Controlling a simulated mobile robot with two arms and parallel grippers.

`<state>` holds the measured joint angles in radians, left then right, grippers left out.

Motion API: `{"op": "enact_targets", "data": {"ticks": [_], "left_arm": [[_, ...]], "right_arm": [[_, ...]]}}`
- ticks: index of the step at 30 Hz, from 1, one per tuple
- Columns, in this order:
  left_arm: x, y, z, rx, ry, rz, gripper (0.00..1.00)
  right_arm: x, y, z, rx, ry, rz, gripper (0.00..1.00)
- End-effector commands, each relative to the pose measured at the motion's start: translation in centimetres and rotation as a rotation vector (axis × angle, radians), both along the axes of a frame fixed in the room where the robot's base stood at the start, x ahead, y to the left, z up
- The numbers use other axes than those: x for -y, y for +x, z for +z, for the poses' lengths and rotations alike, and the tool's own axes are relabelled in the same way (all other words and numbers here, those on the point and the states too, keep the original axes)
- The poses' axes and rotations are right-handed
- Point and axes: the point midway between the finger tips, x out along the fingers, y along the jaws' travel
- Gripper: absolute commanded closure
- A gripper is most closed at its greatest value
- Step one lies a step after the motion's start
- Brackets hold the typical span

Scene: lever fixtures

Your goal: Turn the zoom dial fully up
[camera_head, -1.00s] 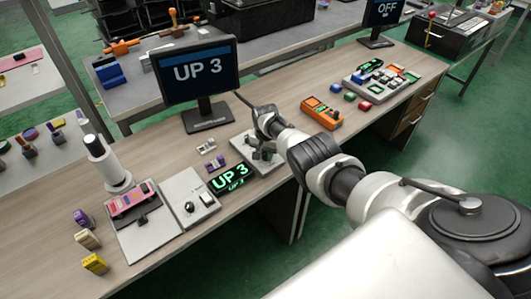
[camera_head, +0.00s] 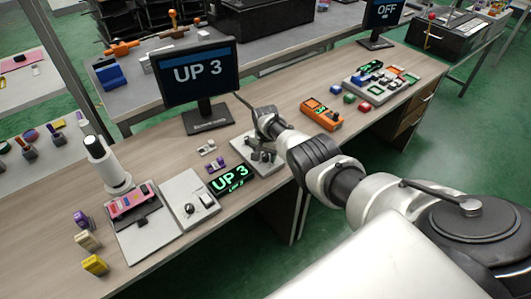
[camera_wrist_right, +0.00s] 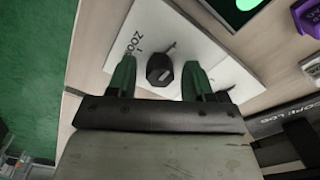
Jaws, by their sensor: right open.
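The zoom dial (camera_wrist_right: 160,70) is a dark faceted knob on a white plate (camera_wrist_right: 150,28) in the right wrist view. The plate carries printed lettering that reads partly as ZOO. My right gripper (camera_wrist_right: 155,75) is open, with one dark green finger on each side of the dial; I cannot tell whether they touch it. In the head view my right gripper (camera_head: 262,152) is over the plate (camera_head: 247,143), and the dial is mostly hidden there. A green display (camera_head: 229,179) and a monitor (camera_head: 198,73) both read UP 3. My left gripper is not in view.
A white plate with a small knob and switch (camera_head: 189,207) and a microscope-like stand (camera_head: 106,163) are to the left. An orange device (camera_head: 321,114) and a tray of coloured parts (camera_head: 380,82) are to the right. A second monitor (camera_head: 385,12) reads OFF.

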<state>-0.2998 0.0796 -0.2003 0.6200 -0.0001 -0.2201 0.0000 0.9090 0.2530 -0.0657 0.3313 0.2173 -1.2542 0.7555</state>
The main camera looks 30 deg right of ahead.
Motion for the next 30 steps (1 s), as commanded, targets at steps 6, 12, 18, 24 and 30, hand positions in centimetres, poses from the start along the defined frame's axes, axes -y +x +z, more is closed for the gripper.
{"op": "enact_targets", "data": {"ticks": [6, 12, 18, 24, 30], "left_arm": [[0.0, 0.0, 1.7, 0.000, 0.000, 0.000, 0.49], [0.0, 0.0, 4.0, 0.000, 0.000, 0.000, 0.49], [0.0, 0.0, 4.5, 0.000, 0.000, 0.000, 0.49], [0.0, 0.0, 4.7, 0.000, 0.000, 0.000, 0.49], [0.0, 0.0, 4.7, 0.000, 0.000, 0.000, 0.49]], "right_arm": [[0.0, 0.0, 2.1, 0.001, 0.000, 0.001, 0.49], [0.0, 0.0, 6.0, 0.003, -0.001, 0.002, 0.49], [0.0, 0.0, 8.9, 0.003, -0.001, 0.000, 0.49], [0.0, 0.0, 10.6, 0.001, 0.000, -0.001, 0.49], [0.0, 0.0, 10.8, 0.000, 0.000, -0.001, 0.49]]}}
